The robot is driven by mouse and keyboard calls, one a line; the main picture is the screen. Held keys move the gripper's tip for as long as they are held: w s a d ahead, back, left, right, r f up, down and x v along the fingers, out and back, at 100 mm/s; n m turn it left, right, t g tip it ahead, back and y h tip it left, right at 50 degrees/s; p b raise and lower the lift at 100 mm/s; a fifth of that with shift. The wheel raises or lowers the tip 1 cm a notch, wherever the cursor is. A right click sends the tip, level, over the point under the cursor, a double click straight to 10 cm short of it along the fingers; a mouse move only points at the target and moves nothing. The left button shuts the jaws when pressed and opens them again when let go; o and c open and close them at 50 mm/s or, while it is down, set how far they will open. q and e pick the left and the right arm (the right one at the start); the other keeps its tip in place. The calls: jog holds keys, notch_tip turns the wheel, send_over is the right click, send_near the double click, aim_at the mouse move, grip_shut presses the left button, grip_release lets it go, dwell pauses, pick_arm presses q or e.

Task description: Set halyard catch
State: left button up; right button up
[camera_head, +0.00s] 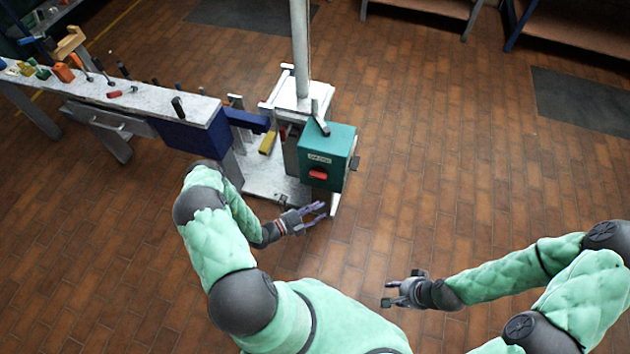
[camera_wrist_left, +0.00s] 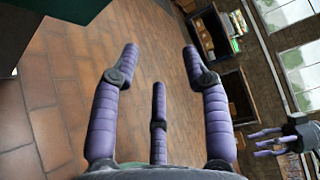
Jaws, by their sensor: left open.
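A pale mast (camera_head: 300,45) stands on a white stand. A teal box (camera_head: 328,146) with a red handle (camera_head: 318,174) and a small label on its front is fixed beside the mast. A grey lever (camera_head: 320,122) rises by the box's top edge. I cannot tell which part is the halyard catch. My left gripper (camera_head: 314,213) is open and empty, just below and in front of the teal box, apart from it. Its spread purple fingers show in the left wrist view (camera_wrist_left: 160,60). My right gripper (camera_head: 387,293) is open and empty over the floor, further right.
A workbench (camera_head: 150,97) with several tools and a blue panel (camera_head: 195,137) stands at left, close to my left arm. A blue arm-like part (camera_head: 247,121) and a yellow piece (camera_head: 268,143) lie between bench and mast. The brick floor (camera_head: 450,150) at right is clear.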

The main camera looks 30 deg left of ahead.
aim_at(318, 175)
pick_arm(q)
jog(key=a+n+t+y, duration=0.3)
jog(key=a+n+y, duration=0.2)
jog(key=a, duration=0.4)
jog(key=w+d+b, duration=0.1)
jog(key=w+b, duration=0.1)
jog(key=w, duration=0.8)
jog(key=shift+w+d+f+b, duration=0.2)
jog(key=shift+d+b, duration=0.1)
jog(key=shift+d, duration=0.05)
jog(key=shift+c, duration=0.2)
grip_shut()
